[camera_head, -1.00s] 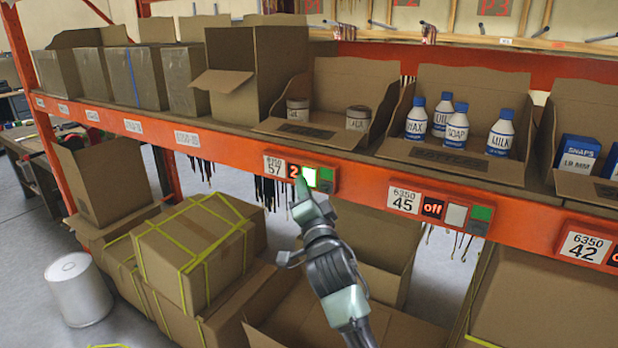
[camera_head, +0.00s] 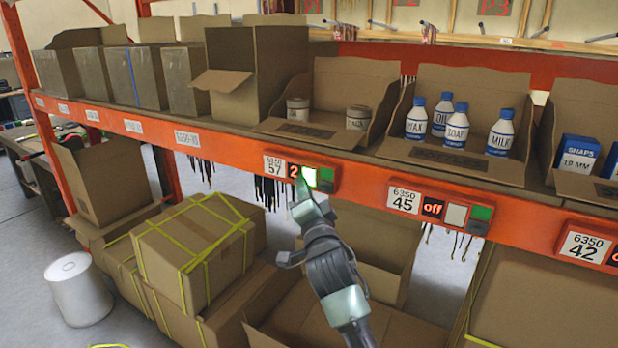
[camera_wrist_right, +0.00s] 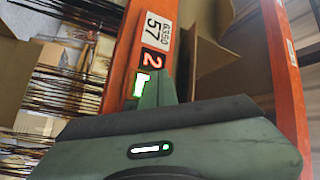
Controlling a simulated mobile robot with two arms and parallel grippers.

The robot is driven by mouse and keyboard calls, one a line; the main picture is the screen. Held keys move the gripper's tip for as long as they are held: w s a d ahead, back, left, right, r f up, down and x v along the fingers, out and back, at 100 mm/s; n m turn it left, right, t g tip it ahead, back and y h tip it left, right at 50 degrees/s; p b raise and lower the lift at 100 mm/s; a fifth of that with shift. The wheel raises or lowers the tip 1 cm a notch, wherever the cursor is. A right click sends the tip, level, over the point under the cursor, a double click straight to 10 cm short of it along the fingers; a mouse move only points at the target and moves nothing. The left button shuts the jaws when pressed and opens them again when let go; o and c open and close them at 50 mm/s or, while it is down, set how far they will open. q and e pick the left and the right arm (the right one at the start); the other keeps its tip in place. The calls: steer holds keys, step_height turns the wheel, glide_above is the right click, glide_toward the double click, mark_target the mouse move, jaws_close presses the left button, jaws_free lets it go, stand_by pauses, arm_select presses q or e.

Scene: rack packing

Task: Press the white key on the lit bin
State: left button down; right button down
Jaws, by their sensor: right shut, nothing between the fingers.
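The lit bin's panel is on the orange shelf beam, beside the label 6350 57. Its display (camera_head: 293,171) shows a red 2, and it also shows in the right wrist view (camera_wrist_right: 151,61). The white key (camera_head: 309,177) glows next to the display; its lower part is hidden behind my fingertips. In the right wrist view the key (camera_wrist_right: 141,84) shows just beside the fingers. My right gripper (camera_head: 303,196) is shut and empty, its tips at the key's lower edge. I cannot tell whether they touch it. A green key (camera_head: 326,174) sits to the right. My left gripper is not in view.
Above the panel, an open carton (camera_head: 330,133) holds two small jars. To the right, another panel reads off (camera_head: 432,208), under a carton of white bottles (camera_head: 457,127). Strapped boxes (camera_head: 195,245) and an open carton (camera_head: 300,310) lie below the beam.

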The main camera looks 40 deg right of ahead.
steer(key=shift+d, duration=0.1)
stand_by(0.7)
steer(key=shift+w+d, duration=0.15)
steer(key=shift+d, duration=0.15)
steer(key=shift+w+d, duration=0.15)
steer(key=shift+d, duration=0.25)
stand_by(0.7)
steer(key=shift+a, duration=0.1)
steer(key=shift+s+a, duration=0.35)
steer(key=shift+a, duration=0.35)
steer(key=a, duration=0.1)
steer(key=s+a, duration=0.1)
steer(key=a, duration=0.1)
steer(key=s+a, duration=0.1)
steer(key=shift+a, duration=0.3)
stand_by(0.9)
